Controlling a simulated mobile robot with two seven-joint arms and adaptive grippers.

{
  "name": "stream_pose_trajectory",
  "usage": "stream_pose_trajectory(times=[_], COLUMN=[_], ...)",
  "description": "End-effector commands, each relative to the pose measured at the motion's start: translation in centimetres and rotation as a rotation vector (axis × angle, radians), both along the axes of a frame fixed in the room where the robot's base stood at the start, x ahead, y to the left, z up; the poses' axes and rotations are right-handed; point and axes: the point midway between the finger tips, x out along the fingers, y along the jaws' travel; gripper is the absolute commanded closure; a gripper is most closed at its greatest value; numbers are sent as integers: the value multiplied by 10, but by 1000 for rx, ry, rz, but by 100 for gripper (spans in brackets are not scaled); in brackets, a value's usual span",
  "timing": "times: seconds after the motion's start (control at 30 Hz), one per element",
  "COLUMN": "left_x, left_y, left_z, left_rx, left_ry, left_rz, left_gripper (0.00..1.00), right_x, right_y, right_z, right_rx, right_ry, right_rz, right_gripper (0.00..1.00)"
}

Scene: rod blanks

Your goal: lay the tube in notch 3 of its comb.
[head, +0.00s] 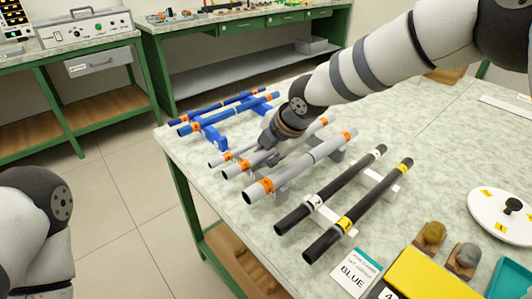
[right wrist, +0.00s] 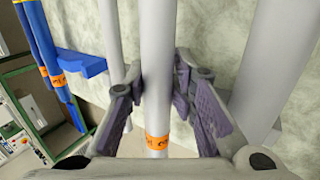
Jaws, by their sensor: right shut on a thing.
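My right gripper (head: 268,153) is shut on the middle grey tube, which also shows in the right wrist view (right wrist: 157,60) running between the fingers. This tube (head: 232,172) has an orange band near its near end. A thinner grey tube (head: 219,162) lies on its left and a thicker grey tube (head: 300,165) on its right. Part of the grey comb (head: 281,190) shows under the thick tube; the gripper and tubes hide the rest. I cannot tell whether the held tube touches the comb. My left gripper is out of view.
Blue tubes (head: 200,128) on a blue comb (head: 215,138) lie to the left. Two black tubes (head: 332,190) on white combs lie to the right.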

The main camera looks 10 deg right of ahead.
Motion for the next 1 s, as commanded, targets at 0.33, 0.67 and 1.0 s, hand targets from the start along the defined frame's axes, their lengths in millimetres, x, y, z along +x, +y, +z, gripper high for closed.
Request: stream_pose_trajectory(times=[0.33,0.67,1.0], left_x=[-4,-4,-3], left_y=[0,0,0], left_z=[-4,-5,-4], left_rx=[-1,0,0], left_ry=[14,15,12], left_rz=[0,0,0], left_gripper=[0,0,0], right_x=[-8,-8,-8], right_y=[-3,-3,-4], right_z=[-25,-26,-24], right_rx=[-18,-18,-17], right_ry=[35,37,34], right_rz=[4,4,3], right_gripper=[100,51,51])
